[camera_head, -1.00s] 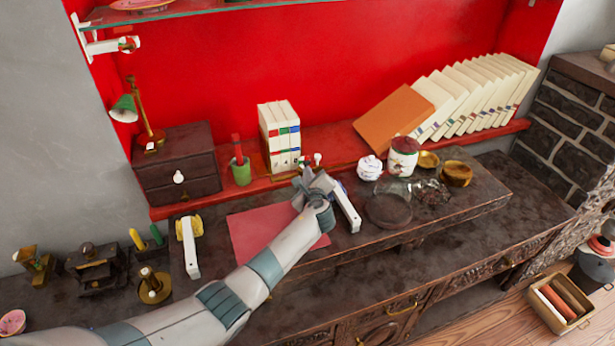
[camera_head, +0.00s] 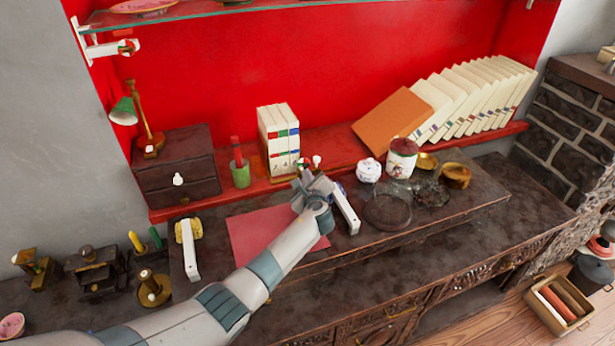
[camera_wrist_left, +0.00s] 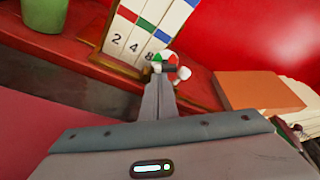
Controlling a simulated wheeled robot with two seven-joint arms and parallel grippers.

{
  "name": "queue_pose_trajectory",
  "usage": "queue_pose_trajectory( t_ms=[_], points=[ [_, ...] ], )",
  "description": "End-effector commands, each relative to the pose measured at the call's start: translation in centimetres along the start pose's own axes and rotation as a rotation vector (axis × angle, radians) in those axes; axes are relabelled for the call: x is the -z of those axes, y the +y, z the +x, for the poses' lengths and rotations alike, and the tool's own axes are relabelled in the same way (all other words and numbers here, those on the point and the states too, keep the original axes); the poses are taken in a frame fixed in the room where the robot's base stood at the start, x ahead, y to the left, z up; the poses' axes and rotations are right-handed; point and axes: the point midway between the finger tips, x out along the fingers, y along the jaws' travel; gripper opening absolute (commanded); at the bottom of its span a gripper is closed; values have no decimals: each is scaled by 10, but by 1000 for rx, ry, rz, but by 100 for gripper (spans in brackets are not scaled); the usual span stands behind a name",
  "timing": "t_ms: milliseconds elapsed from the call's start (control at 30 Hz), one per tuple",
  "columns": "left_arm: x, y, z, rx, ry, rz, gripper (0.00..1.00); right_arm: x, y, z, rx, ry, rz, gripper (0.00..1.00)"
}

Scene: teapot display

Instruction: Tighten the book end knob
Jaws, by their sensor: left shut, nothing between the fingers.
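The book end (camera_head: 285,178) is a brass-coloured piece at the foot of the upright white books (camera_head: 278,138) on the red ledge. Its small knob (camera_head: 317,160) has white and red parts at the books' lower right; it also shows in the left wrist view (camera_wrist_left: 183,72). My left gripper (camera_head: 305,174) is shut and empty, just in front of the book end. In the left wrist view, its closed fingertips (camera_wrist_left: 158,84) overlap the knob's lower left part. I cannot tell whether they touch. My right gripper is not in view.
A green cup (camera_head: 240,174) stands left of the books. A white lidded pot (camera_head: 369,170) and a painted jar (camera_head: 402,158) stand to the right. An orange book (camera_head: 392,118) leans behind them. A pink sheet (camera_head: 250,238) lies under my left forearm. A glass shelf (camera_head: 200,10) hangs above.

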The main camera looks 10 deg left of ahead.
Motion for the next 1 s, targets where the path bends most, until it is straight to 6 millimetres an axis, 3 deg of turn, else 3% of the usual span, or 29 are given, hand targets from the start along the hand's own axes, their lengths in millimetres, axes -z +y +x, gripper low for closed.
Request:
queue_pose_trajectory(
  t_ms=[667,1000],
  points=[
    [-4,0,0,0,-6,0,0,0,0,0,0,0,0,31],
    [-2,0,-23,1,-5,-1,0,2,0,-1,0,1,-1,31]
  ],
)
